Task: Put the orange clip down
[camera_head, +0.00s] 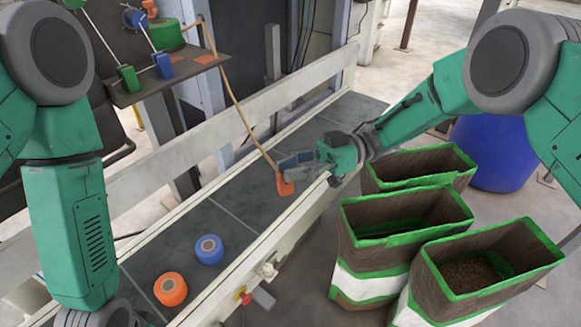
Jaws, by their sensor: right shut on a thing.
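The orange clip (284,186) is at the tips of my right gripper (288,172), above the dark conveyor belt and close to its near-side rail. My right gripper is shut on it. A tan cord (240,112) runs from the clip up to the dark shelf at the upper left. My left arm comes down the left side, and its gripper is out of the picture.
The dark shelf (128,93) holds a green clip (128,79), a blue clip (163,66) and an orange square (206,59). Orange (170,289) and blue (209,249) rolls sit on the conveyor belt (237,200). Open bags (385,275) stand right of it, near a blue drum (492,152).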

